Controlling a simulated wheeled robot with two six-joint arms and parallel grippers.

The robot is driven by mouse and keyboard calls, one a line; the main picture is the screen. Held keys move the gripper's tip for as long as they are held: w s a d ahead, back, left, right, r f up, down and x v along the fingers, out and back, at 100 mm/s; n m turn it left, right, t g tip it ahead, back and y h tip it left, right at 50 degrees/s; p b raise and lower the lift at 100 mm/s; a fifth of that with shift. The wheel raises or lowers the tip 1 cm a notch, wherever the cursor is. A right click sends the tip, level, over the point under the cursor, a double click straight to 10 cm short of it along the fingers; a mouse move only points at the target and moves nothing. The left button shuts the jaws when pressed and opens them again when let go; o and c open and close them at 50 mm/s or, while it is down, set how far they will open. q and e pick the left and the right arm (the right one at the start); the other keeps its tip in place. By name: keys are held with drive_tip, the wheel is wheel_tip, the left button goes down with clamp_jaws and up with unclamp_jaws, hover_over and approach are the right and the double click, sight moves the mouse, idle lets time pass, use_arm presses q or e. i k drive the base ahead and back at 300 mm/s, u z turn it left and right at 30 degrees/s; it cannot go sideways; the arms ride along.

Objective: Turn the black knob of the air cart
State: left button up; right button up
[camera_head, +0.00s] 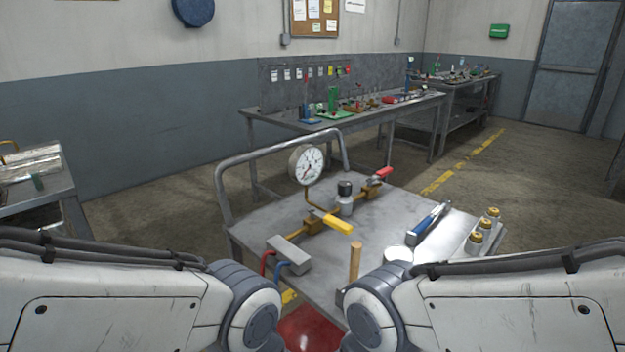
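The air cart (400,212) stands right in front of me, a grey metal top with a tubular push handle at its far left. The black knob (345,187) sits upright on a silver body in the brass pipe line, near the middle of the cart. A round white gauge (307,164) rises to the left of the knob. A yellow lever (332,220) is in front of it, and a red lever (378,176) is to its right. Both my arms reach in along the bottom edge, short of the knob. Neither gripper shows.
A grey block (288,254) with red and blue hoses, a wooden handle (355,261), a blue tool (428,224) and brass-topped fittings (483,230) are on the cart. A workbench (290,121) stands behind, and another table (58,190) is at left. Floor is clear at right.

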sight(345, 186)
drive_tip(key=u, duration=0.4)
drive_tip(key=k, duration=0.55)
drive_tip(key=u, duration=1.1)
drive_tip(key=i, duration=0.7)
drive_tip(key=z, duration=0.6)
drive_tip(key=i, duration=0.85)
drive_tip(key=z, duration=0.8)
